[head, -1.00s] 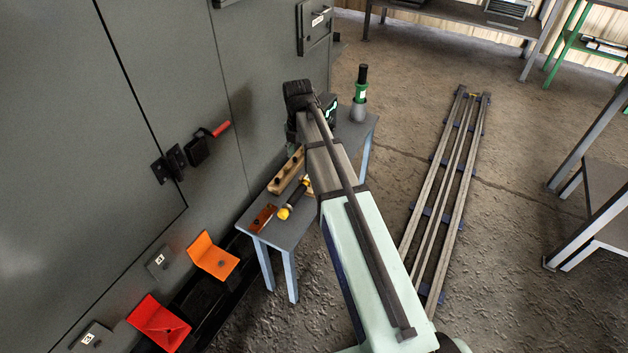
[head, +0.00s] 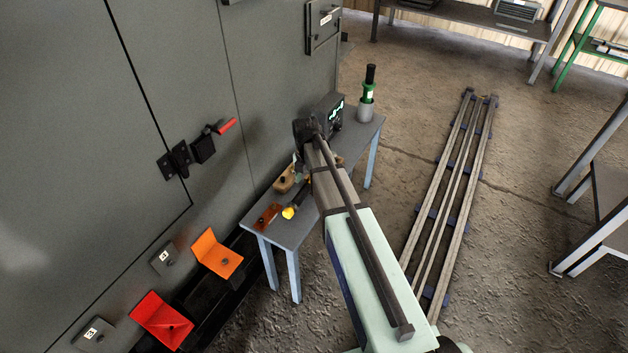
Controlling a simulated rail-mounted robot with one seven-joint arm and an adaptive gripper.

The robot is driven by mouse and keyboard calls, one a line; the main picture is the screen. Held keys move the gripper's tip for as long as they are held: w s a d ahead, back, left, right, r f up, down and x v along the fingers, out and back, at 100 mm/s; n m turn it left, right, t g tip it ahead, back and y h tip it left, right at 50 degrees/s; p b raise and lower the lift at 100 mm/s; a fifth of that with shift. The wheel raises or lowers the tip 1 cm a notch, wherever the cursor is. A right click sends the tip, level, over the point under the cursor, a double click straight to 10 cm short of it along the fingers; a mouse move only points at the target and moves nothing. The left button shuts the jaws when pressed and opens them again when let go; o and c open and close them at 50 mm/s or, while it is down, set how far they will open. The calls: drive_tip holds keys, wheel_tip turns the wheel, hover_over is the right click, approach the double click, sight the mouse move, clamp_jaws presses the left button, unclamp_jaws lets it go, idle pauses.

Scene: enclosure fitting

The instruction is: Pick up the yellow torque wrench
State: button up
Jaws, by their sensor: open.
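The yellow torque wrench (head: 289,212) lies on the small grey-blue table (head: 285,233) beside the cabinet. Its yellow end and part of a dark shaft show; the rest runs behind my arm. My gripper (head: 297,167) is above the table, near the wooden block and the hidden part of the wrench. It is mostly hidden by my arm's end, and its jaws look open and empty. I cannot tell whether it touches anything.
The cabinet (head: 205,85) with a red-handled latch (head: 205,145) borders the table's left side.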

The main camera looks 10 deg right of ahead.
sight(307, 185)
drive_tip(key=shift+f, duration=2.35)
clamp_jaws()
wheel_tip(307, 185, up, 23)
drive_tip(key=p, duration=0.4)
